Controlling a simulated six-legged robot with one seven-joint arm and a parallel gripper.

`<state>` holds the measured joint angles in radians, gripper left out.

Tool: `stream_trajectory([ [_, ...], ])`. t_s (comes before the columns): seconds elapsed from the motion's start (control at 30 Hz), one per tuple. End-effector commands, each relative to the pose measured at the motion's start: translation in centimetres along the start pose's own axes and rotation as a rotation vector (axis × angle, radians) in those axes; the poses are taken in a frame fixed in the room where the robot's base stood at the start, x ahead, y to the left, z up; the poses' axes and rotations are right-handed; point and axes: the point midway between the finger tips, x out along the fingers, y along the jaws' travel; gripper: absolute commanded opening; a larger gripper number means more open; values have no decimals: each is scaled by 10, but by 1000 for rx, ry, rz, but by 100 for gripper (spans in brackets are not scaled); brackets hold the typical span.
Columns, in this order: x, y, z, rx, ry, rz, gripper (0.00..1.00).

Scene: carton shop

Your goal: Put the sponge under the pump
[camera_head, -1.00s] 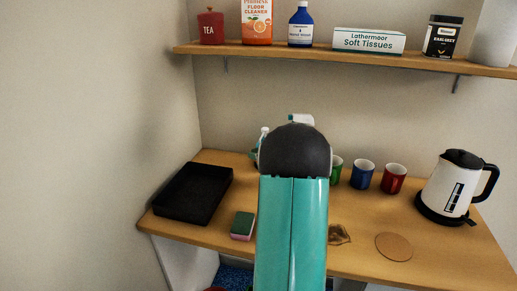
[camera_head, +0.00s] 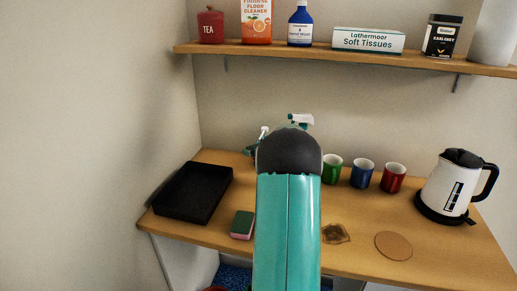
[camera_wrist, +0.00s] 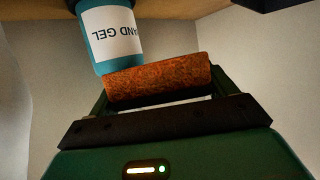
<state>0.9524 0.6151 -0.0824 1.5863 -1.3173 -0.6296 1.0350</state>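In the wrist view, which appears upside down, my gripper (camera_wrist: 158,82) is shut on an orange-brown, rough block that looks like the sponge (camera_wrist: 160,80). The fingers touch its two ends. A teal bottle (camera_wrist: 92,15) with a white "HAND GEL" label stands just beyond the sponge. The sponge covers part of its top end, so I cannot see its nozzle there. In the head view, a white pump top (camera_head: 264,131) shows just left of my arm, with its bottle mostly hidden.
A pink and green scrubber (camera_head: 242,225) lies near the table's front edge, by a black tray (camera_head: 226,186). Mugs (camera_head: 362,173), a cork disc (camera_head: 393,246), a brown crumpled item (camera_head: 335,234) and a kettle (camera_head: 449,188) are right.

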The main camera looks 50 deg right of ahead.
Motion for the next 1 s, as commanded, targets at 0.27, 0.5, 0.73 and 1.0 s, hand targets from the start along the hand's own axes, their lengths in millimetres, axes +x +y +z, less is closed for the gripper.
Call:
stream_trajectory([
  [0.27,0,0,0,0,0,0,100],
  [0.5,-4,0,-9,-1,2,1,100],
  [0.73,-45,0,-12,-1,2,2,100],
  [1.0,-102,0,-10,0,1,2,100],
])
